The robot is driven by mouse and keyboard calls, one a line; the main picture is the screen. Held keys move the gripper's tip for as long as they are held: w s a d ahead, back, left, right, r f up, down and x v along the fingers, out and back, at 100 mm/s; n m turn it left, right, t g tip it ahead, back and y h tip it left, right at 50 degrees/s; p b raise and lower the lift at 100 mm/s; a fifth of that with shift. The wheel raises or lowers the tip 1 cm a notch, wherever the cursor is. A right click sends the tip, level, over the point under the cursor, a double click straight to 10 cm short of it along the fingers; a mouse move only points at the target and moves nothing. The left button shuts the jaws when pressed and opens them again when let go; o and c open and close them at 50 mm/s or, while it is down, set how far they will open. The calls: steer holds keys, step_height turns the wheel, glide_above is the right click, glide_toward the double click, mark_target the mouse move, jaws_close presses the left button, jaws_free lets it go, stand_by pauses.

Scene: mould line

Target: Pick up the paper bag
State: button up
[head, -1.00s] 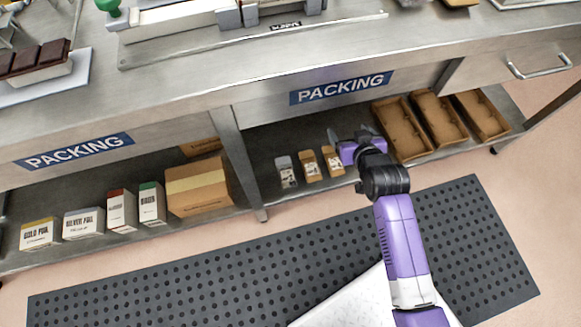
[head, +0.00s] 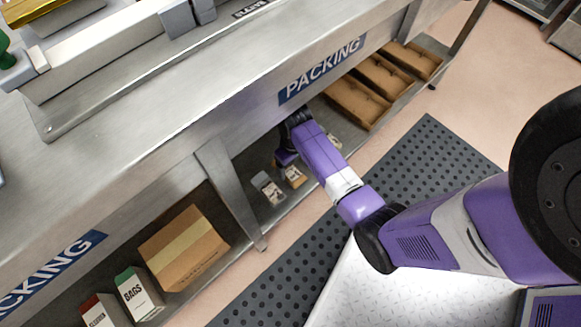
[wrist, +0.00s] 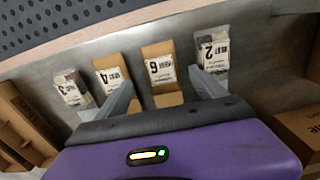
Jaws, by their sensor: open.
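Several small labelled packets stand in a row on the lower shelf. Two look like brown paper bags: one (wrist: 158,68) lies between my fingers in the wrist view, and another (wrist: 114,75) is beside the left finger. A pale grey packet (wrist: 213,48) stands by the right finger and another pale one (wrist: 72,88) at the far left. I cannot tell which packet is the named bag. My gripper (wrist: 164,88) is open, its fingers on either side of the middle brown bag, holding nothing. In the head view a brown packet (head: 294,176) shows beside my arm; my fingertips are hidden.
The metal packing counter (head: 150,112) overhangs the shelf, and a counter leg (head: 228,195) stands left of the packets. A cardboard box (head: 183,248) is beyond the leg. Open brown trays (head: 357,103) lie to the right. A perforated dark mat (head: 415,150) covers the floor in front.

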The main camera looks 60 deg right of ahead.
mark_target(292, 172)
steer(key=f+b, duration=0.1)
steer(key=f, duration=0.1)
steer(key=f+b, duration=0.2)
steer(key=f, duration=0.1)
steer(key=shift+w+a, duration=0.1)
steer(key=shift+w, duration=0.1)
steer(key=c, duration=1.5)
